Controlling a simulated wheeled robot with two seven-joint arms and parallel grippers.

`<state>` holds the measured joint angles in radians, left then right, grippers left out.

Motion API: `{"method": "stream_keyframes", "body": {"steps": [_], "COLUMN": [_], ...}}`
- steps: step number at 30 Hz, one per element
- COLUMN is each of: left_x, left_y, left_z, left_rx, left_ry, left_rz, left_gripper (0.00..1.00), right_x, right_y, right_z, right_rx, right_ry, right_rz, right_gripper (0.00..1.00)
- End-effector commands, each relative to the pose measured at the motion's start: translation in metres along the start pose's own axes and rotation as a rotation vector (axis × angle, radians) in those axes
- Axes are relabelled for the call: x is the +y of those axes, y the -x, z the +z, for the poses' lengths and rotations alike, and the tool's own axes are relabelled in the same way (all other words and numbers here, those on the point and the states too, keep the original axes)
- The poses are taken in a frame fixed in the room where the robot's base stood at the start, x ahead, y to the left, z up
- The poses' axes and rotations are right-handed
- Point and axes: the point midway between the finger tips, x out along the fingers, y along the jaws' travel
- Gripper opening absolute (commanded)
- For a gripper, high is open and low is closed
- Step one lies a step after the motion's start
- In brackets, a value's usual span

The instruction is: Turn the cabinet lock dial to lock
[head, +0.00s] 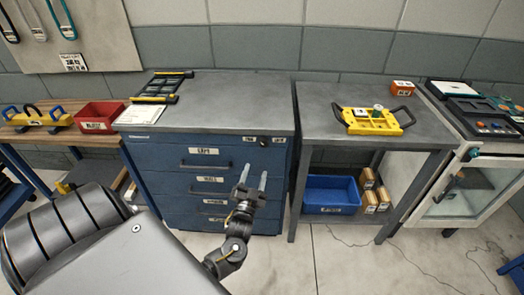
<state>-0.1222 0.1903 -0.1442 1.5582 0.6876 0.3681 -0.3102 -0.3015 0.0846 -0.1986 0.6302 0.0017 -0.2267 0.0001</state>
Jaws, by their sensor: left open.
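The blue drawer cabinet (165,155) stands left of centre with a grey top. A small dark lock dial (264,142) sits at the upper right of its front, between two small white labels. The dial is too small for me to tell which way it points. My left gripper (255,173) is open and empty, in front of the cabinet's right side. Its two pale fingers point up, and in the picture their tips are below the dial and apart from it. My right gripper is not in view.
On the cabinet top lie a black and yellow rack (163,88) and a white sheet (140,114). A red bin (98,116) stands on the left bench. The grey table (327,122) at right holds a yellow tray (372,127), with a blue bin (330,195) below.

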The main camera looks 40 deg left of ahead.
Motion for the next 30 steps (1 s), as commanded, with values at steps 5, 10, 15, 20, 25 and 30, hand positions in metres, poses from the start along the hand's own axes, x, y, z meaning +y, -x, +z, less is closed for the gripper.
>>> {"method": "stream_keyframes", "body": {"steps": [5, 10, 15, 20, 25, 30], "left_x": [-0.001, -0.001, 0.0, 0.0, 0.0, 0.0], "left_y": [-0.03, -0.063, -0.087, -0.099, -0.102, -0.101], "left_z": [-0.002, -0.002, 0.0, 0.001, 0.001, 0.001], "left_rx": [0.001, 0.001, -0.002, -0.003, -0.003, -0.003], "left_ry": [-0.001, 0.0, -0.001, 0.0, 0.001, 0.001], "left_rz": [-0.001, 0.001, 0.0, 0.001, 0.002, 0.002], "left_gripper": [0.52, 0.52, 0.52, 0.52, 0.52, 0.5], "right_x": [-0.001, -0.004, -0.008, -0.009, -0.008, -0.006], "right_y": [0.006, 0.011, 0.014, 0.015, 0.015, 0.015], "right_z": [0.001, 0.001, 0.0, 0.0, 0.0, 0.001], "right_rx": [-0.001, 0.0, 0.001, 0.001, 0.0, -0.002], "right_ry": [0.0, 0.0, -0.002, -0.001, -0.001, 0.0], "right_rz": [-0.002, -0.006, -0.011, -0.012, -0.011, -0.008], "right_gripper": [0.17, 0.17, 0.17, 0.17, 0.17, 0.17]}}
